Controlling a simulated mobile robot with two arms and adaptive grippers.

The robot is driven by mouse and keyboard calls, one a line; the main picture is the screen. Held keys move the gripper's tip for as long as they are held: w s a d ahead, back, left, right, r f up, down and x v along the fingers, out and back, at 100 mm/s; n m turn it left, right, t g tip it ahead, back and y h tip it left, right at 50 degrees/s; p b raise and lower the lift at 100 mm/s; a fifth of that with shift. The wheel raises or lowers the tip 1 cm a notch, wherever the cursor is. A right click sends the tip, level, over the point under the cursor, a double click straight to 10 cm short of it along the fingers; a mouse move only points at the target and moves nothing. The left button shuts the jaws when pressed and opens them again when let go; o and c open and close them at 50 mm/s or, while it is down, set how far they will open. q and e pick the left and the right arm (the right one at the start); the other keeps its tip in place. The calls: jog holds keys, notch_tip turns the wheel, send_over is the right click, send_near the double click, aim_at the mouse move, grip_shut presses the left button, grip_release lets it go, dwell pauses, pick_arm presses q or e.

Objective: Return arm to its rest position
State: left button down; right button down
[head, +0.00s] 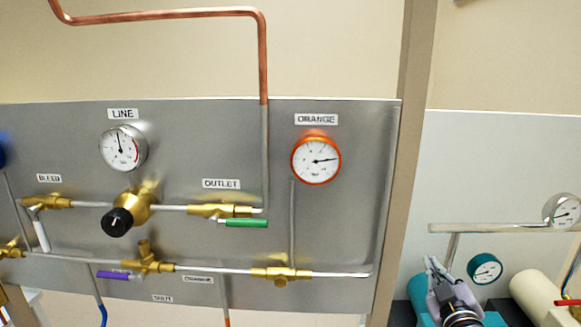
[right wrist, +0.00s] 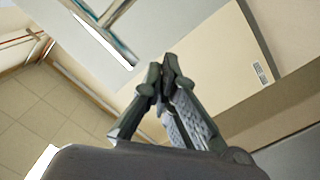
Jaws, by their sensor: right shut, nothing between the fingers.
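My right gripper (head: 436,268) is at the lower right in the head view, in front of the pale panel to the right of the post. In the right wrist view the right gripper (right wrist: 167,68) has its fingertips together with nothing between them. It is apart from the gas panel (head: 345,225) with its valves and gauges. My left gripper is not in view.
The panel carries a line gauge (head: 123,148), an orange-rimmed gauge (head: 316,160), a black regulator knob (head: 117,222) and a green-handled valve (head: 243,223). A beige post (head: 408,140) stands right of it. A teal gauge (head: 485,269) and a cream cylinder (head: 537,293) are close to my right gripper.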

jog(key=s+a+f+m+g, duration=0.1)
jog(key=s+a+f+g, duration=0.15)
jog(key=s+f, duration=0.45)
jog(key=s+a+f+m+g, duration=0.15)
jog(key=s+f+g, duration=0.3)
jog(key=f, duration=0.45)
jog(key=s+a+f+g+y, duration=0.15)
jog(key=s+f, duration=0.25)
jog(key=s, duration=0.4)
jog(key=s+a+f+m+g, duration=0.1)
jog(key=s+a+f+g, duration=0.2)
jog(key=s, duration=0.5)
jog(key=s+a+f+g+y, duration=0.1)
jog(key=s+a+f+g, duration=0.2)
jog(key=s, duration=0.4)
notch_tip(320, 180, down, 25)
jog(key=s+g, duration=0.1)
jog(key=s+d+f, duration=0.2)
jog(key=s+f, duration=0.6)
jog(key=s+d+f+g, duration=0.1)
jog(key=s+d+f, duration=0.1)
jog(key=s+f, duration=0.7)
jog(key=shift+s, duration=0.25)
